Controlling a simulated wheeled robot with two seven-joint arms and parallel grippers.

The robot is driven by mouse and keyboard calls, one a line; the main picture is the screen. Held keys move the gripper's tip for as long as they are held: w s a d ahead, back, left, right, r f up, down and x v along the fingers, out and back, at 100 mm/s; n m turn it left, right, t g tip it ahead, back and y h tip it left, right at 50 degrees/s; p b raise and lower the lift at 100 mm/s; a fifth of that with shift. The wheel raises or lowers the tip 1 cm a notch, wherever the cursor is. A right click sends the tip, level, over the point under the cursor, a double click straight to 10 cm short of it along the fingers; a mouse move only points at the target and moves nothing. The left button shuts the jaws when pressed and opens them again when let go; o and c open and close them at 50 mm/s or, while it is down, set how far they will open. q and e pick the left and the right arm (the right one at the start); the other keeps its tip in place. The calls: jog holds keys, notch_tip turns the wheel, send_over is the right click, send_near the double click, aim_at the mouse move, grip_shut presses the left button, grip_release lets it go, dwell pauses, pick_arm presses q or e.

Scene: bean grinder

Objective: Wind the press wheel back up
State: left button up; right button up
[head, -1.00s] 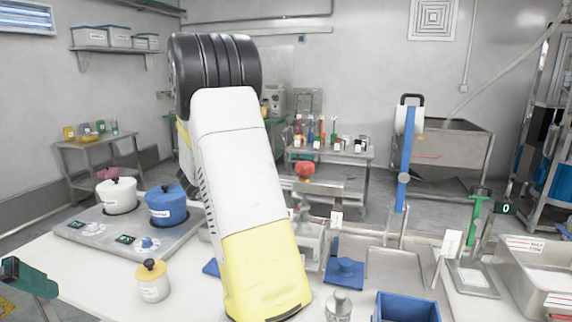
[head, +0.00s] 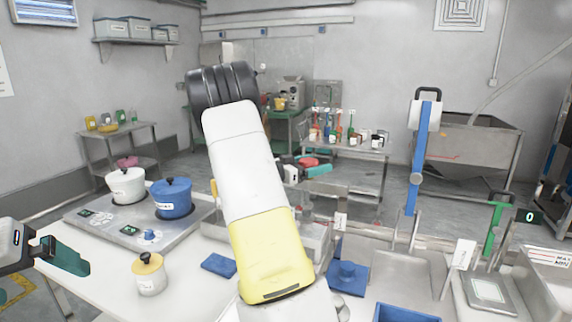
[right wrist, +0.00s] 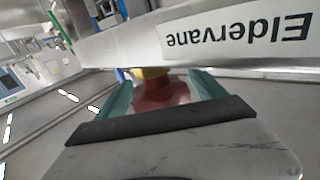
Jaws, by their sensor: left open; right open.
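My right gripper has one teal finger (head: 319,171) in view beside the wheel. In the right wrist view, my right gripper (right wrist: 165,82) is open, with its teal fingers on either side of the red wheel (right wrist: 162,96). I cannot tell whether they touch it. My right arm hides much of the press in the head view. My left gripper (head: 64,256) is open and empty at the far left, over the table's edge.
A metal bar marked Eldervane (right wrist: 215,38) runs close above my right gripper. A hot plate with a white pot (head: 126,186) and a blue pot (head: 171,199) stands left.

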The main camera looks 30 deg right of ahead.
aim_at(303, 162)
jog(key=shift+d, duration=0.2)
jog(key=c, duration=1.4)
jog(key=shift+n+t, duration=0.3)
jog(key=shift+t, duration=0.2)
